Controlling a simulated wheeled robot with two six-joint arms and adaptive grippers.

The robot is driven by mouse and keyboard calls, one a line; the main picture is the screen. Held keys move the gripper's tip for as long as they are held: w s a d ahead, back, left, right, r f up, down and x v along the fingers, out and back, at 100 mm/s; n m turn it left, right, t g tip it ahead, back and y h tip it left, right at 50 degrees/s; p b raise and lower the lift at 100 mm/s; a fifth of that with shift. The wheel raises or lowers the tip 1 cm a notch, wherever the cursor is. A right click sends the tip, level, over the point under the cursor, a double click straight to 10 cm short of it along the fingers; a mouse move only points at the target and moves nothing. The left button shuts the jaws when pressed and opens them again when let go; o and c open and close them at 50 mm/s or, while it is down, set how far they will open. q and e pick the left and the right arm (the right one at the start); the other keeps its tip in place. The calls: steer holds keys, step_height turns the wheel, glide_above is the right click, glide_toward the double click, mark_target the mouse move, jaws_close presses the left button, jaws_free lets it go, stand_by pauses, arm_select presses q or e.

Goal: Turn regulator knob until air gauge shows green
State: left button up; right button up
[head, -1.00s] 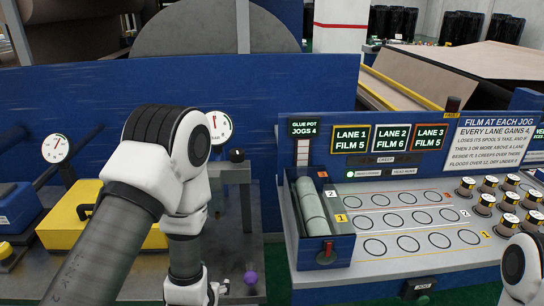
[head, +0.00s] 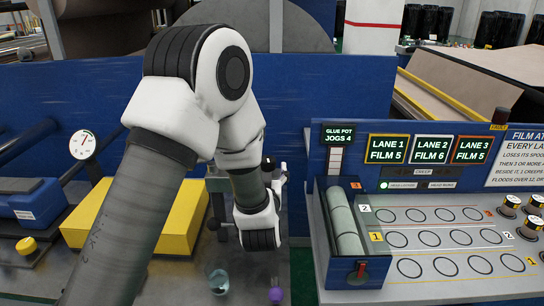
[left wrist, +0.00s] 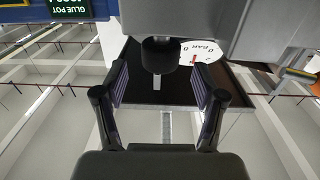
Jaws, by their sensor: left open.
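In the left wrist view, the black regulator knob (left wrist: 160,55) stands just beyond and between the fingertips of my left gripper (left wrist: 158,74), which is open with nothing held. The white air gauge (left wrist: 201,52) is beside the knob, partly covered by the grey regulator body; its visible red needle is short, and no green can be made out. In the head view, a dark knob (head: 268,163) shows just right of my left arm. The arm hides that gauge and most of the gripper. My right gripper is not in view.
Another gauge (head: 82,145) stands at the left by a yellow block (head: 135,218). A purple ball-shaped knob (head: 276,295) and a small cup (head: 219,282) are low in front. The lane panel (head: 440,240) with a roll tray (head: 345,225) is at right.

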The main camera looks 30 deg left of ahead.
arm_select(q)
steer(key=p+x, duration=0.1)
steer(key=x, duration=0.3)
steer(key=shift+a+r, duration=0.15)
steer(key=shift+r, duration=0.05)
steer(key=shift+w+a+f, duration=0.1)
steer(key=shift+w+f, duration=0.05)
steer(key=shift+w, duration=0.05)
steer(key=c, duration=1.2)
steer(key=shift+o, duration=0.2)
steer(key=shift+s+a+m+t+h+b, duration=0.15)
steer(key=shift+m+t+h, duration=0.3)
steer(key=shift+m+h, duration=0.4)
steer(key=shift+w+d+m+t+h+b, duration=0.15)
steer(key=shift+m+t+h, duration=0.35)
steer(key=shift+h, duration=0.65)
steer(key=shift+m+h, duration=0.95)
steer(key=shift+h, duration=0.45)
steer(key=o, duration=1.2)
steer(key=shift+c, duration=0.2)
